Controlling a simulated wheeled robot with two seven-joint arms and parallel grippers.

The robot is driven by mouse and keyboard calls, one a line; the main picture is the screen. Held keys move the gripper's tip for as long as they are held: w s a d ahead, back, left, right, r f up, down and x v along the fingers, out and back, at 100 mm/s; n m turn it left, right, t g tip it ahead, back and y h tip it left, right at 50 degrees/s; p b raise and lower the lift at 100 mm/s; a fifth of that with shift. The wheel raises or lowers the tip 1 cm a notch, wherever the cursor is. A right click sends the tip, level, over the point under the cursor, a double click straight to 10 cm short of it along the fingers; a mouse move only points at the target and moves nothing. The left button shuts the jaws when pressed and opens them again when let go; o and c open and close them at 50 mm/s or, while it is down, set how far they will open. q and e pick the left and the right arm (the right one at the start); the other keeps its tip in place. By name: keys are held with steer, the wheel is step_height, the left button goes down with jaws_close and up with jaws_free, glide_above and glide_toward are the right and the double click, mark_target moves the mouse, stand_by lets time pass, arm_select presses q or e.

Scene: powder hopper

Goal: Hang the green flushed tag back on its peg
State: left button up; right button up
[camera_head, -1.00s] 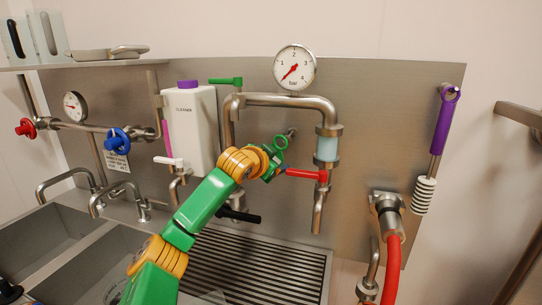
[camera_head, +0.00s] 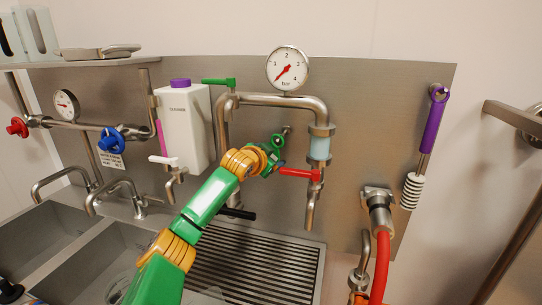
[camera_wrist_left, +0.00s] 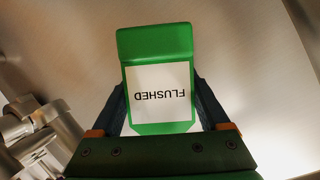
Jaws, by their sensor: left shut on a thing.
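The green flushed tag (camera_wrist_left: 160,44) is held between the fingers of my left gripper (camera_wrist_left: 164,108). In the left wrist view its white label reads FLUSHED upside down. In the head view a green ring (camera_head: 278,136) stands above my left gripper (camera_head: 274,160), and the rest of the tag is mostly hidden. A short metal peg (camera_head: 287,129) sticks out of the steel back panel just up and right of the ring. I cannot tell whether ring and peg touch. My right gripper is not in view.
A pipe (camera_head: 270,100) with a pressure gauge (camera_head: 287,68) arches above the gripper. A red lever (camera_head: 297,173) is close on its right, a black handle (camera_head: 240,213) below. The white cleaner jug (camera_head: 186,130) stands left, a red hose (camera_head: 379,265) lower right.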

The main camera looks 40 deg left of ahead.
arm_select(q)
steer(key=o, duration=1.2)
steer(key=b+v, duration=0.4)
steer(key=v, duration=0.3)
